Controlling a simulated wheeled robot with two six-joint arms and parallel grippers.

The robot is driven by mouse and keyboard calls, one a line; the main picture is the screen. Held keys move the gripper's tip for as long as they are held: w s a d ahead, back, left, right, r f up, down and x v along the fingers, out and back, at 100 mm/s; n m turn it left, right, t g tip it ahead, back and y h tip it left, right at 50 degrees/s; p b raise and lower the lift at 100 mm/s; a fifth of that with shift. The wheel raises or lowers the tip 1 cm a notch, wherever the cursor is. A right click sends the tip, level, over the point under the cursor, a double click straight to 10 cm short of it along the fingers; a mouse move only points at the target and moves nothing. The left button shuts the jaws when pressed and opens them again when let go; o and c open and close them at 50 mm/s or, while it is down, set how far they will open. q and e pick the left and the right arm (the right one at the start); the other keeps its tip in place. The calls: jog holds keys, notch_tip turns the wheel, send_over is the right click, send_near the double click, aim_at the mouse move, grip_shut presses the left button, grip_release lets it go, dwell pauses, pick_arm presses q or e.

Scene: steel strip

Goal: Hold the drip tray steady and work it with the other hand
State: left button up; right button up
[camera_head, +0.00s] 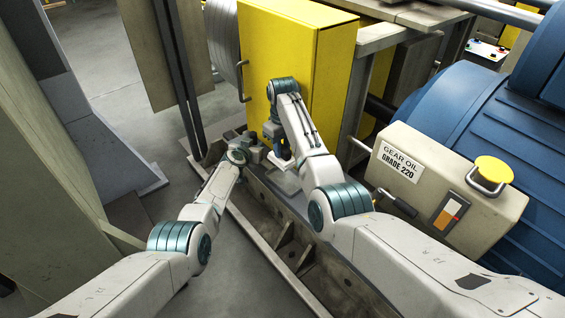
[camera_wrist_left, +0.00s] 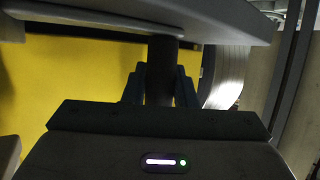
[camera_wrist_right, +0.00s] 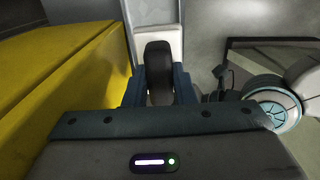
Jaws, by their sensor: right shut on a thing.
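The drip tray is hard to make out in the head view. A pale grey plate (camera_head: 286,181), perhaps part of it, shows below my right gripper (camera_head: 278,143). In the right wrist view, that gripper (camera_wrist_right: 159,92) is shut on a dark rounded grip (camera_wrist_right: 158,70) in front of a pale plate. My left gripper (camera_head: 256,152) is low and to the left of the right one. In the left wrist view, its fingers (camera_wrist_left: 160,92) stand on both sides of a dark post (camera_wrist_left: 161,68) below a grey slab (camera_wrist_left: 150,20). Whether they press on it is unclear.
A yellow cabinet (camera_head: 285,50) stands right behind the grippers. A steel rail base (camera_head: 285,240) runs below my arms. A beige gear oil box (camera_head: 445,190) and a blue machine (camera_head: 475,100) are close on the right. Open grey floor (camera_head: 95,50) lies at the back left.

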pick_arm(q)
jog(key=o, duration=0.5)
jog(key=shift+s+f, duration=0.15)
jog(key=shift+f, duration=0.15)
jog(key=shift+r, duration=0.15)
jog(key=shift+r, duration=0.15)
jog(key=v, duration=0.8)
jog(key=shift+a, duration=0.35)
jog(key=shift+s+p, duration=0.2)
jog(key=shift+p, duration=0.15)
